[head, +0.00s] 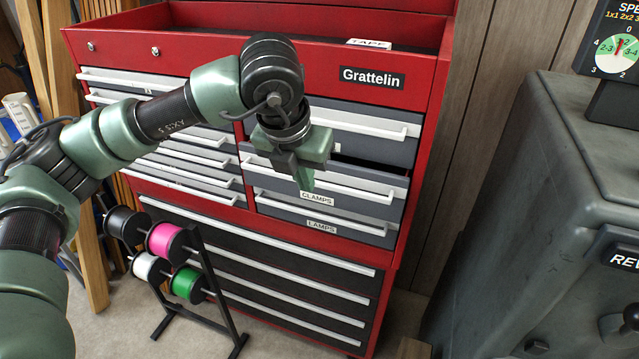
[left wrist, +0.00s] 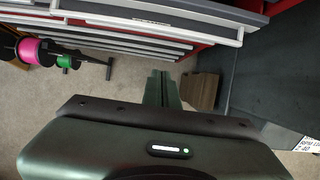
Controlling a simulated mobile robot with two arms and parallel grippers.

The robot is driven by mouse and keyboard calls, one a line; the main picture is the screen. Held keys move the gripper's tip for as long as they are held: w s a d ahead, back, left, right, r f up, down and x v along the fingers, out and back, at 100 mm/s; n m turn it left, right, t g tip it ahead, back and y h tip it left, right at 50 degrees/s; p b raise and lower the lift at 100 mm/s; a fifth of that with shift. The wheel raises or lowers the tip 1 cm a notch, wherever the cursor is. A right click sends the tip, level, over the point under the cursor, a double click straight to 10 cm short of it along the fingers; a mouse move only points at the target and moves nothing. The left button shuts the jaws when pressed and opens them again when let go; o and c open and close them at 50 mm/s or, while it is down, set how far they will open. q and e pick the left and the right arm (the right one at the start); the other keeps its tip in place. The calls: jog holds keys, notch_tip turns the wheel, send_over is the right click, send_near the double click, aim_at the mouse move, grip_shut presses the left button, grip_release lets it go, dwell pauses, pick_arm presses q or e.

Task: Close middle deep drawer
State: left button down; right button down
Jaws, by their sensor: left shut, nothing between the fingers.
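The red tool chest (head: 420,150) has a right column of grey deep drawers. The middle deep drawer (head: 345,180) there, with a CLAMPS label, stands pulled out a little, with a dark gap above its front edge. My left gripper (head: 306,182) is shut and empty, pointing down in front of that drawer and hiding part of its front and handle. I cannot tell whether it touches the drawer. In the left wrist view the shut fingers (left wrist: 162,85) point toward the floor, with a white drawer handle (left wrist: 150,25) beyond them. My right gripper is not in view.
A drawer above (head: 365,135) and a labelled drawer below (head: 330,222) flank it. A spool rack (head: 215,310) stands front left. A large grey machine (head: 530,200) stands at the right. A brown block (left wrist: 201,91) sits on the floor between chest and machine.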

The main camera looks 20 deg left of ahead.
aim_at(319, 187)
pick_arm(q)
jog(key=shift+w+d+f+p, duration=0.1)
jog(key=shift+w+f+p, duration=2.2)
jog(key=shift+w+f, duration=1.15)
jog(key=shift+s, duration=0.1)
jog(key=shift+f, duration=0.1)
